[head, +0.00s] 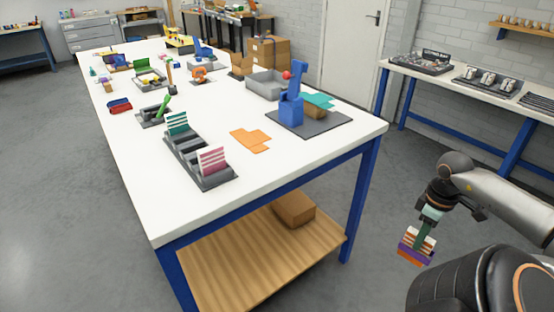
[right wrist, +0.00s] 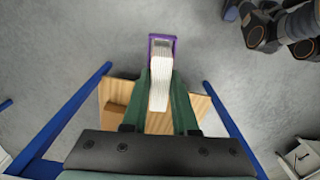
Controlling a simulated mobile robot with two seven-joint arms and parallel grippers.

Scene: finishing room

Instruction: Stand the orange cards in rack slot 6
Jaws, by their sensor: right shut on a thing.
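My right gripper (head: 428,226) is at the lower right of the head view, out over the floor and clear of the table's right side. It is shut on a stack of cards (head: 416,246) with orange and white stripes and a purple lower edge. In the right wrist view, the stack (right wrist: 160,80) shows white sheet edges and a purple end between the green fingers (right wrist: 160,103). The dark grey slotted rack (head: 191,153) stands on the table. Teal-striped cards (head: 177,123) stand at its far end and pink-striped cards (head: 212,160) near its front end. Slot numbers are not readable. My left gripper is not in view.
The white table (head: 130,160) has blue legs and a wooden lower shelf (head: 262,255) bearing a brown box (head: 294,208). A flat orange piece (head: 250,139) lies right of the rack. A blue device (head: 292,103) stands on a dark mat behind it. Front table corner is clear.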

